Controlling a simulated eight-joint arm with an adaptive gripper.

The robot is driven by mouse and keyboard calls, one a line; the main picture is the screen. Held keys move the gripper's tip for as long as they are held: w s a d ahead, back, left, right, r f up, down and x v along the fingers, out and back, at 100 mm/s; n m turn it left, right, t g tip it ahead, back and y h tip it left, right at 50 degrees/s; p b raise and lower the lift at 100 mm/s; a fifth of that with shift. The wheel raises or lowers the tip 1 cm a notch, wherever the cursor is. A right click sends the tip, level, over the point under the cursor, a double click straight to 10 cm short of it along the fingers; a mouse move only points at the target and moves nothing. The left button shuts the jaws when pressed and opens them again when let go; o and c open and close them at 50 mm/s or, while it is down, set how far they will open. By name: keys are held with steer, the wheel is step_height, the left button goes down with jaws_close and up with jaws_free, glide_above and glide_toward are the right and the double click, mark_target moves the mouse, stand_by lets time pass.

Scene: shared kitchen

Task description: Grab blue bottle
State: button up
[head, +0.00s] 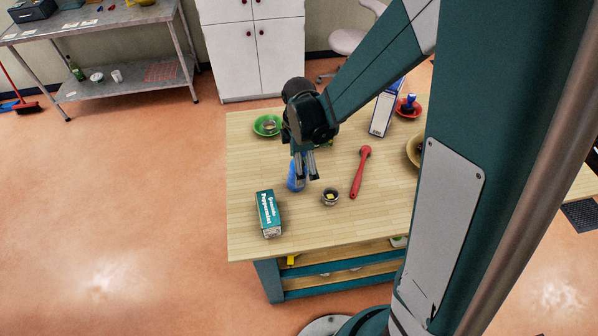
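A blue bottle (293,182) is on the wooden table, left of the table's middle. My gripper (307,177) points down at it, and its fingers overlap the bottle's right side in the picture, hiding part of it. The fingers look slightly apart. I cannot tell whether they touch the bottle, are around it or are beside it.
On the table (245,210) are a green-and-white box (268,214), a small dark bowl (330,197), a red utensil (360,173), a green bowl (267,126), a blue-and-white box (383,115) and a red bowl (408,110) with a blue item. The left edge is mostly clear.

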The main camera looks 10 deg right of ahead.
steer(key=o, duration=0.5)
steer(key=shift+a+f, duration=0.1)
steer(key=shift+f, duration=0.4)
steer(key=shift+c, duration=0.2)
steer(key=c, duration=0.5)
steer(key=shift+o, duration=0.2)
steer(key=shift+w+r, duration=0.1)
steer(key=shift+w+a+r, duration=0.1)
steer(key=shift+w+r, duration=0.15)
steer(key=shift+r, duration=0.35)
steer(key=shift+c, duration=0.4)
steer(key=shift+r, duration=3.3)
steer(key=shift+s, duration=0.1)
